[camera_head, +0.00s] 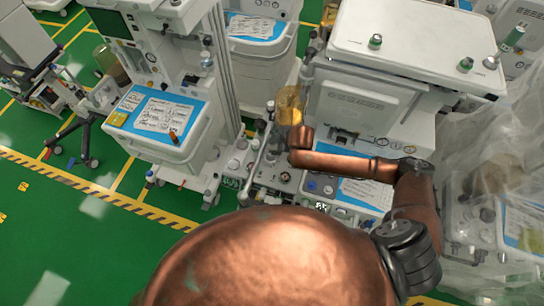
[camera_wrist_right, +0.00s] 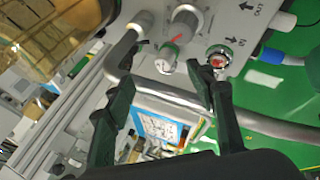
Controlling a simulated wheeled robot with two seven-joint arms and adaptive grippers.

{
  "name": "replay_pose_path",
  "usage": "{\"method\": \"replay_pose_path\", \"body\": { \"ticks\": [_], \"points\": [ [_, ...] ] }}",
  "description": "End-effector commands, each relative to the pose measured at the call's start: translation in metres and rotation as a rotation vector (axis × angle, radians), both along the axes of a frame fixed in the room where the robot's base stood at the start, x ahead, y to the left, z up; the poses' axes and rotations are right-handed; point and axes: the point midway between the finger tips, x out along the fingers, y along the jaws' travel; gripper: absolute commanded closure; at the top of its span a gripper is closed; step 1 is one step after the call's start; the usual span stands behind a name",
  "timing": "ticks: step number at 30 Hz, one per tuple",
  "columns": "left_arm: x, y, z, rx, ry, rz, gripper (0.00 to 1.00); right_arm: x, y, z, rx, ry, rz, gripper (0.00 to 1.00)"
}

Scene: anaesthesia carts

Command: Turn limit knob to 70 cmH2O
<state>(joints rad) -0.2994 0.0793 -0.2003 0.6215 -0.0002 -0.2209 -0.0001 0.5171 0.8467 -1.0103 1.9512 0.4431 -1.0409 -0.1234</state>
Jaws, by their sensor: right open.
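My right arm (camera_head: 340,163) reaches in from the right over the front of the middle anaesthesia cart. In the right wrist view my right gripper (camera_wrist_right: 165,78) is open, its dark fingers apart with no object visibly held between them. A grey knob with a red mark (camera_wrist_right: 184,27) is on the light panel beyond the fingers. A round fitting with a red centre (camera_wrist_right: 217,60) is close to the right fingertip; I cannot tell if they touch. Which one is the limit knob is unclear, as no scale is readable. My left gripper is not in view.
A bent metal tube (camera_wrist_right: 170,92) crosses behind the fingers. A white knob with a green ring (camera_wrist_right: 167,56) sits below the grey one. An amber canister (camera_head: 289,104) stands near my right wrist. Another cart (camera_head: 160,120) is to the left; green floor (camera_head: 60,240) is open at lower left.

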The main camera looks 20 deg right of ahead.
Motion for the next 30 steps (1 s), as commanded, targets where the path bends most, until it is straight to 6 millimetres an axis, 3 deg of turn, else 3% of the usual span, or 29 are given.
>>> {"method": "replay_pose_path", "body": {
  "ticks": [10,20,24,30],
  "points": [
    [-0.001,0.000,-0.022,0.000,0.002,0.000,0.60,0.010,-0.002,0.005,-0.423,-0.324,0.767,0.50],
    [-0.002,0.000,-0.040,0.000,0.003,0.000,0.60,-0.005,-0.012,0.002,-0.824,-0.613,1.431,0.50],
    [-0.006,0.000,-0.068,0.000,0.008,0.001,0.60,-0.015,-0.020,-0.022,-0.980,-0.730,1.679,0.50],
    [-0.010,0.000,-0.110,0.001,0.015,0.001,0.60,-0.026,-0.025,-0.063,-1.106,-0.836,1.889,0.50]
  ]
}}
